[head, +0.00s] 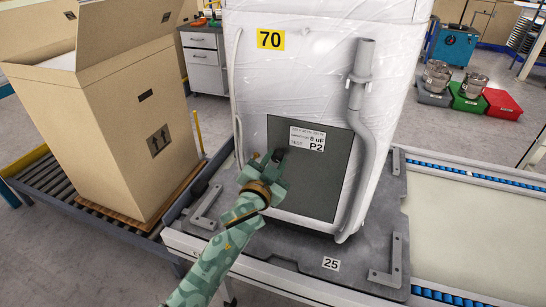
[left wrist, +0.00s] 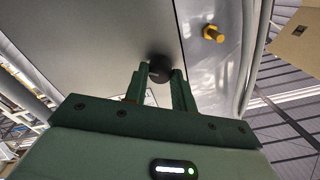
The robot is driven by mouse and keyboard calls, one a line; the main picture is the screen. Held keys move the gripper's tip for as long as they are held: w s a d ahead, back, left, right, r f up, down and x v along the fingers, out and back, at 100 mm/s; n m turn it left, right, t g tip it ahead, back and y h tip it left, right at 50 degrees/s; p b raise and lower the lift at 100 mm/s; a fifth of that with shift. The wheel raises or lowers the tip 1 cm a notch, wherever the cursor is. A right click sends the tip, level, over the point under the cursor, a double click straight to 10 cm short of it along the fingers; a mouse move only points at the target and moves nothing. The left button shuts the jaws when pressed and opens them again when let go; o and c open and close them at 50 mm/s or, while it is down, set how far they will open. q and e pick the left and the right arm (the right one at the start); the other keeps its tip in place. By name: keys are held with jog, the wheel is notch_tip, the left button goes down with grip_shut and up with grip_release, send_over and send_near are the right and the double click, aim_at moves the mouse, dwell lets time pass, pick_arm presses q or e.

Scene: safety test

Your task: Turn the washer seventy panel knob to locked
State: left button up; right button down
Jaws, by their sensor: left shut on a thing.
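The washer (head: 320,75) marked 70 stands wrapped in clear film on a grey pallet plate (head: 290,262). A dark grey panel (head: 325,185) with a white label is low on its near face. The black knob (left wrist: 160,68) is at the panel's edge, and in the head view it is mostly hidden by my gripper. My left gripper (head: 268,165) is at the panel's upper left. In the left wrist view, its two green fingers (left wrist: 160,85) are shut on the knob from both sides. The knob's setting cannot be read. My right gripper is not in view.
A grey hose (head: 362,110) runs down the washer's right side. A yellow bolt (left wrist: 213,34) sits near the knob. A large cardboard box (head: 110,120) stands on a roller conveyor at the left. Brackets (head: 390,265) stand on the plate. Coloured bins (head: 500,104) are far right.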

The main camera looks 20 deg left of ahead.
pick_arm(q)
jog(key=m+p, duration=0.1)
jog(key=m, duration=0.1)
jog(key=shift+d+r+m, duration=0.1)
jog(key=shift+m, duration=0.3)
jog(key=m+p, duration=0.1)
jog(key=m, duration=0.1)
jog(key=shift+m, duration=0.4)
jog(key=m, duration=0.3)
jog(key=shift+p, duration=0.3)
jog(key=shift+f+m, duration=0.25)
jog(key=shift+m, duration=1.45)
jog(key=o, duration=1)
